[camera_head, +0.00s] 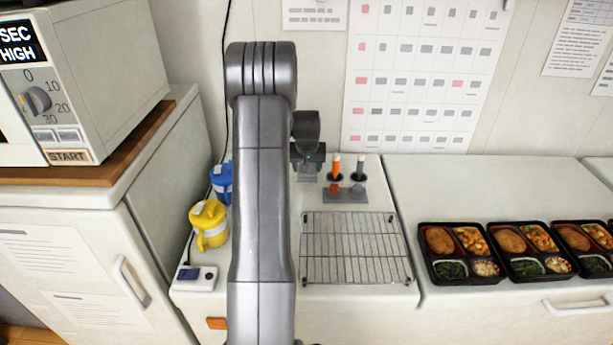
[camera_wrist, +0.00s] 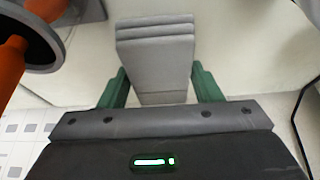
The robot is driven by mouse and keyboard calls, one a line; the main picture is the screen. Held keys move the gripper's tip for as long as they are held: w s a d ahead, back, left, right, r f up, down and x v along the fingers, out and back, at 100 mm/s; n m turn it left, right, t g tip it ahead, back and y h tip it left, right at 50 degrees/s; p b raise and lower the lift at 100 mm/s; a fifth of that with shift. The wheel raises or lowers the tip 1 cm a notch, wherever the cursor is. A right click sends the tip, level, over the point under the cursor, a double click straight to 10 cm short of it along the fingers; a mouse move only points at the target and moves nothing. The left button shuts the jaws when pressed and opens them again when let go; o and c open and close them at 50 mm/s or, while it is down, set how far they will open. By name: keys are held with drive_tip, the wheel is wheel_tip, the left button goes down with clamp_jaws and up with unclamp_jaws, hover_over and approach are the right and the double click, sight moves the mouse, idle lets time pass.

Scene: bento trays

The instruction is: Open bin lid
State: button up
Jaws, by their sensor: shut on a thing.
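My gripper (camera_head: 307,160) is beyond my raised arm, near the back wall and left of the tool stand. In the wrist view its two green fingers (camera_wrist: 162,88) are apart, with a light grey ridged piece (camera_wrist: 155,55) between them. The gripper is shut on this piece. I cannot tell whether it belongs to a bin lid, and no bin or lid shows clearly in the head view. My arm hides part of the counter.
Close right of my gripper stands the tool stand (camera_head: 345,195), with an orange-handled tool (camera_head: 336,166) and a grey one. A wire rack (camera_head: 357,250) lies in front. Blue (camera_head: 221,183) and yellow (camera_head: 208,225) jugs stand left. Black bento trays (camera_head: 428,270) sit right.

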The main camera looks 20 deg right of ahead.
drive_tip(key=shift+f, duration=1.7)
drive_tip(key=shift+f, duration=0.2)
drive_tip(key=o, duration=1)
drive_tip(key=shift+r, duration=0.1)
drive_tip(key=shift+o, duration=0.2)
